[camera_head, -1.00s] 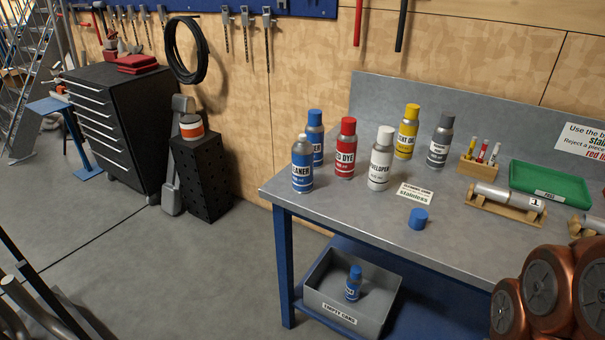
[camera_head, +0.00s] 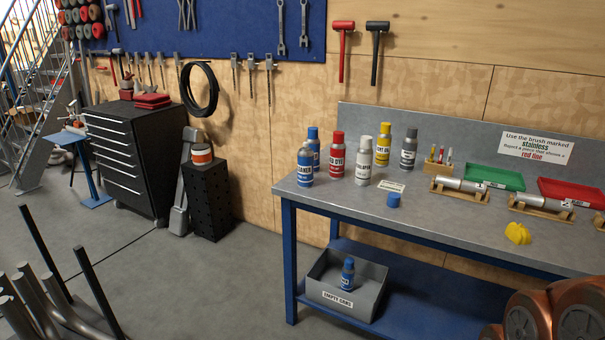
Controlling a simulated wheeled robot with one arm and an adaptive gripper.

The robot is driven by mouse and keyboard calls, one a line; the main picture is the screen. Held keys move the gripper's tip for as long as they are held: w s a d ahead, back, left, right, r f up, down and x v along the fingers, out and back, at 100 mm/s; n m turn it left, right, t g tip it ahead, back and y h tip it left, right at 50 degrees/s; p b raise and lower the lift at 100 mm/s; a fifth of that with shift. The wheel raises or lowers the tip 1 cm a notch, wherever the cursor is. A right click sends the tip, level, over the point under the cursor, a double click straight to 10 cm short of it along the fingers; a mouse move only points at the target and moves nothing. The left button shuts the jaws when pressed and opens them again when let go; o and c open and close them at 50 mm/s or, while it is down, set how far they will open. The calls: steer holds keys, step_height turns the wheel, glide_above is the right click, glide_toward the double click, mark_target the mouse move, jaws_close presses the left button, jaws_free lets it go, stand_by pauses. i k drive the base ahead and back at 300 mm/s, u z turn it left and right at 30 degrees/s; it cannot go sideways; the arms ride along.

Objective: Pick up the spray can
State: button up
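Several spray cans stand upright in a group at the left end of the workbench. They are a blue cleaner can (camera_head: 305,168) at the front left, another blue-capped can (camera_head: 313,145) behind it, a red dye can (camera_head: 337,158), a white-capped developer can (camera_head: 363,164), a yellow can (camera_head: 383,148) and a grey can (camera_head: 408,149). Another blue can (camera_head: 347,272) stands in a grey bin labelled "EMPTY CANS" (camera_head: 337,302) on the lower shelf. My gripper is out of view. Only copper-coloured parts of my arm show at the bottom right.
The grey workbench (camera_head: 450,222) has a blue cap (camera_head: 394,200), a small label card (camera_head: 390,187), a brush holder (camera_head: 436,167), metal tubes on wooden stands, a green tray (camera_head: 495,178), a red tray (camera_head: 570,192) and a yellow object (camera_head: 517,233).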

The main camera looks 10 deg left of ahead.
mark_target(305, 155)
steer(key=u, duration=0.45)
steer(key=i, duration=0.85)
steer(key=u, duration=0.8)
